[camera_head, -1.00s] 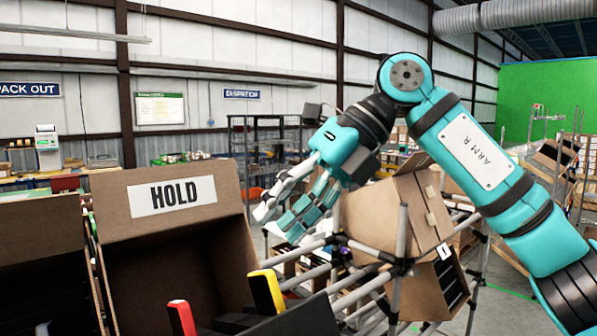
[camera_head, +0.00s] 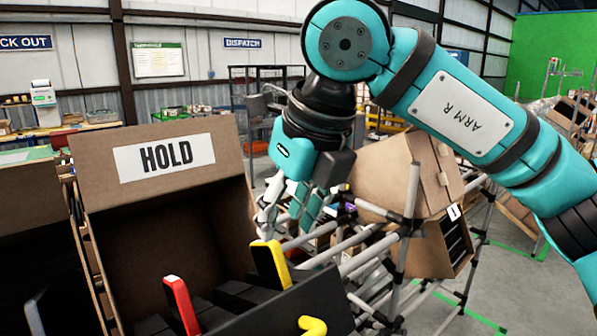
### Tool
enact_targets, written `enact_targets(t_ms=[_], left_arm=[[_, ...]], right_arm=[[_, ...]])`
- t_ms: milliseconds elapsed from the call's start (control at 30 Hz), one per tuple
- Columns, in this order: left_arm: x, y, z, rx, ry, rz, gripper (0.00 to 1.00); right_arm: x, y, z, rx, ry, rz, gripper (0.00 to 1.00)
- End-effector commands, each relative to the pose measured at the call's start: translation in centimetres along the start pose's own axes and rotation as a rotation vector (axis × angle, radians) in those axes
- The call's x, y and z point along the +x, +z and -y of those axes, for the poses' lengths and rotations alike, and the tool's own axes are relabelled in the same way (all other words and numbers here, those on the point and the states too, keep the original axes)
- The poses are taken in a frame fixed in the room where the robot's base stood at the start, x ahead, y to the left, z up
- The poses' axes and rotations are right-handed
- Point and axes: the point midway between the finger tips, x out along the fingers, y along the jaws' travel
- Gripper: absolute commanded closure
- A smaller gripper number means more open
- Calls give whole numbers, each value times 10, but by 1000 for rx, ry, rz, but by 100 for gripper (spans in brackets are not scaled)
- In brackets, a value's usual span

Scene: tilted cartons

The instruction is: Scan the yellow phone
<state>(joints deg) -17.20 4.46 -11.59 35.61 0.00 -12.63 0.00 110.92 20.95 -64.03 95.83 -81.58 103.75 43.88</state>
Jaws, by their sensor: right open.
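A yellow-edged dark phone (camera_head: 270,265) stands tilted in the carton marked HOLD (camera_head: 165,157), at the right of its front part. A red-edged phone (camera_head: 180,304) stands to its left. Another yellow piece (camera_head: 312,326) shows at the bottom edge, and I cannot tell what it is. My right gripper (camera_head: 283,217) points down beside the carton's right side, above and behind the yellow phone. It is open, and I see nothing held in it. Its fingertips are partly lost among the grey rack tubes. My left gripper is not in view.
Grey tube racking (camera_head: 410,200) rises right of the HOLD carton. A tilted brown carton (camera_head: 405,180) rests on it, behind my right arm. Another open carton (camera_head: 30,230) stands at the left. Open floor (camera_head: 515,275) shows at the far right.

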Motion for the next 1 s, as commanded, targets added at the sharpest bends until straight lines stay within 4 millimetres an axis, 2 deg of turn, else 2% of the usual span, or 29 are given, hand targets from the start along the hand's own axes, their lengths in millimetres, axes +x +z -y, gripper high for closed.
enact_targets(t_ms=[33,100,300,533,767,1000], left_arm=[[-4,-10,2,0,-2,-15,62],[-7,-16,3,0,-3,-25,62],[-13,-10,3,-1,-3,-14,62],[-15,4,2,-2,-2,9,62],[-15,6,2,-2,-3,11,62],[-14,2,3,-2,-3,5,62]], right_arm=[[10,-1,0,-2,1,-5,59],[22,0,0,0,2,-4,59],[52,0,0,0,1,-3,59],[65,0,0,0,1,0,59],[66,0,0,0,1,0,59],[66,0,0,0,1,0,87]])
